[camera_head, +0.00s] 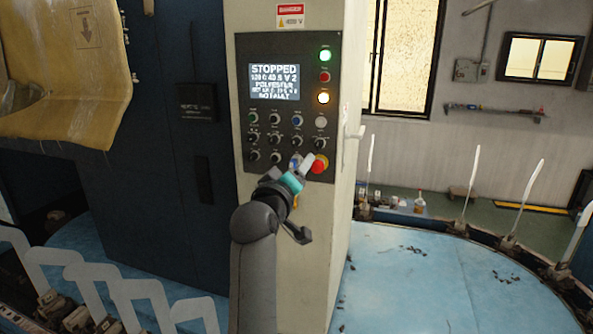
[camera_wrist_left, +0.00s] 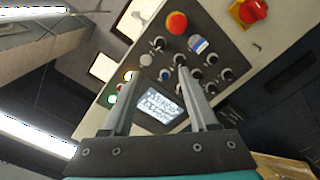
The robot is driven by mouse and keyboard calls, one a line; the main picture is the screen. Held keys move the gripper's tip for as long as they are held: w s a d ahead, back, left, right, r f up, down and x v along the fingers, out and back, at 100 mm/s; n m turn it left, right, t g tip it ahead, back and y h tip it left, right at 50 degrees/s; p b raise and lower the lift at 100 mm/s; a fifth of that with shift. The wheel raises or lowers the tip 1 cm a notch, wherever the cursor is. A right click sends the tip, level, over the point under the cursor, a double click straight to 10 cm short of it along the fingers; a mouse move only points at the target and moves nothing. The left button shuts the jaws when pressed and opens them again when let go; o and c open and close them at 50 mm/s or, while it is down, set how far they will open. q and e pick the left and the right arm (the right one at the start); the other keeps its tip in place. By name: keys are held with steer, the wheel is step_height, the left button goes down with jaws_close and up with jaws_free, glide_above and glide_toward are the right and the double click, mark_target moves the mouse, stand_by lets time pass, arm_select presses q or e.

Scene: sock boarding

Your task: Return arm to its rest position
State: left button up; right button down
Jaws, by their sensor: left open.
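My left gripper (camera_head: 299,164) is raised in front of the lower part of the control panel (camera_head: 241,75), just left of the red mushroom button (camera_head: 320,164) in the head view. Its arm rises from the bottom of the picture. In the left wrist view the two fingers of the left gripper (camera_wrist_left: 157,74) stand apart with nothing between them, pointing at the panel face. The red button (camera_wrist_left: 177,22) shows beyond the fingertips. I cannot tell whether a fingertip touches the panel. My right gripper is not in view.
The panel screen (camera_head: 275,83) reads "STOPPED". The green lamp (camera_head: 325,54) and amber lamp (camera_head: 323,97) are lit. A blue round table (camera_head: 420,285) with upright pale boards lies right. White boards (camera_head: 140,298) stand lower left; a yellow cover (camera_head: 60,75) hangs upper left.

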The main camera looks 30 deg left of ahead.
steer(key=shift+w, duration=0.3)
